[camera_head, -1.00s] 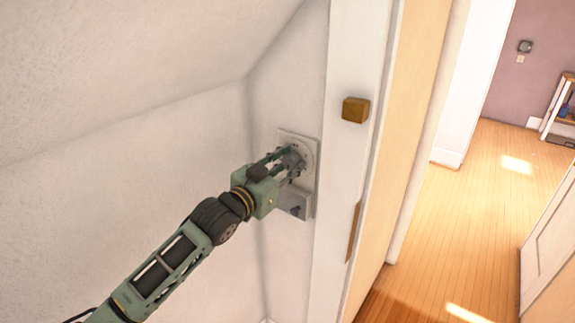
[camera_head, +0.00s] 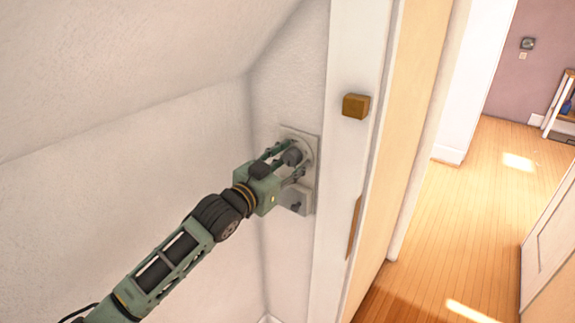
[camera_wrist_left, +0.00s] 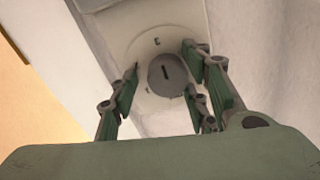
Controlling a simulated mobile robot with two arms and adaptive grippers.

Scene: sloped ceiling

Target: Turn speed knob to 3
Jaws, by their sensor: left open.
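The round grey speed knob (camera_head: 292,156) sits on a pale wall plate (camera_head: 315,168) beside the door frame. In the left wrist view the knob (camera_wrist_left: 170,74) shows a short dark pointer line near its centre. A mark like an E or a turned 3 is printed on the plate (camera_wrist_left: 163,118) beyond the knob; another mark nearby is too small to read. My left gripper (camera_head: 295,161) is open, its fingers spread on either side of the knob. In the left wrist view gaps show between the fingers and the knob. My right gripper is not in view.
A lower control (camera_head: 297,203) sits on the plate under the knob. The door frame (camera_head: 350,60), with a small brown block (camera_head: 355,106), stands close to the right. The sloped ceiling (camera_head: 110,60) hangs over the left. A wooden floor (camera_head: 450,220) lies beyond.

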